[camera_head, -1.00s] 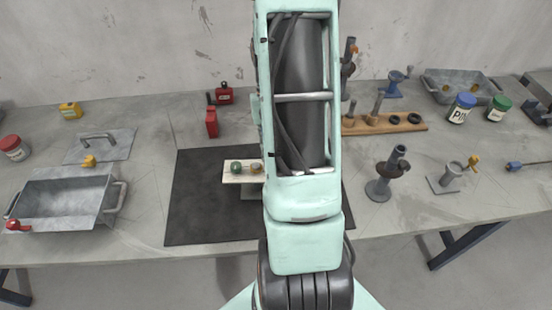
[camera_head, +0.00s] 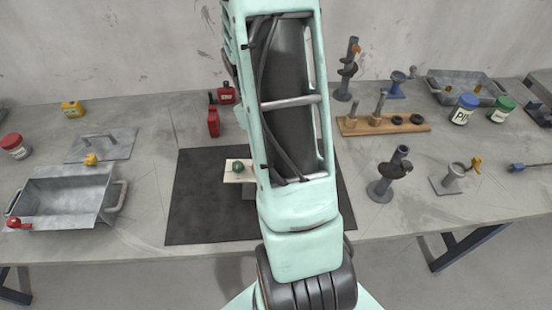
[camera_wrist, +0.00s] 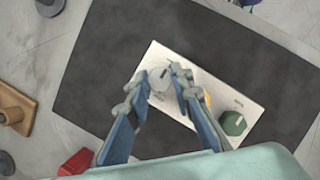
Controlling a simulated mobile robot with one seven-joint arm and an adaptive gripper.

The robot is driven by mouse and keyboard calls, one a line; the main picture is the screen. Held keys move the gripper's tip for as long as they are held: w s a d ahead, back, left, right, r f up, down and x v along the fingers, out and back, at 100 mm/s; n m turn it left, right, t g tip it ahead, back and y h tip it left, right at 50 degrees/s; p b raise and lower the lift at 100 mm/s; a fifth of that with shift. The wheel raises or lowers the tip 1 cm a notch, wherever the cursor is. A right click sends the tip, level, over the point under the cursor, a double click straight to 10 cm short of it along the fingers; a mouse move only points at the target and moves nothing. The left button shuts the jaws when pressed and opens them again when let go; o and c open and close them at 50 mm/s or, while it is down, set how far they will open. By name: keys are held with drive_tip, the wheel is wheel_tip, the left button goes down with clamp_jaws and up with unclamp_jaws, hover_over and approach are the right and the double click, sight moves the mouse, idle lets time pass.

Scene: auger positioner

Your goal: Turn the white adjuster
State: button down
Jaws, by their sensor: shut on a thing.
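A white board (camera_wrist: 196,76) lies on a black mat (camera_wrist: 110,40) in the wrist view. The white adjuster (camera_wrist: 159,83) is a pale round knob near the board's upper-left end. My gripper (camera_wrist: 160,74) has one blue-grey finger on each side of it and is shut on it. A green knob (camera_wrist: 233,122) sits at the board's other end. A yellow-orange knob (camera_wrist: 207,98) between them is partly hidden by my right finger. In the head view the board (camera_head: 232,177) and green knob (camera_head: 238,167) show left of my arm, which hides my gripper and the adjuster.
A metal bin (camera_head: 62,200) is at the left. A wooden peg rack (camera_head: 415,125) and a dark post stand (camera_head: 380,190) are at the right. The mat around the board is clear.

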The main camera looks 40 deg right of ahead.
idle(0.4)
drive_tip(key=c, duration=1.7)
unclamp_jaws()
drive_tip(key=shift+r, duration=0.1)
drive_tip(key=v, duration=1.2)
drive_tip(key=shift+a, duration=0.1)
drive_tip(key=shift+w, duration=0.1)
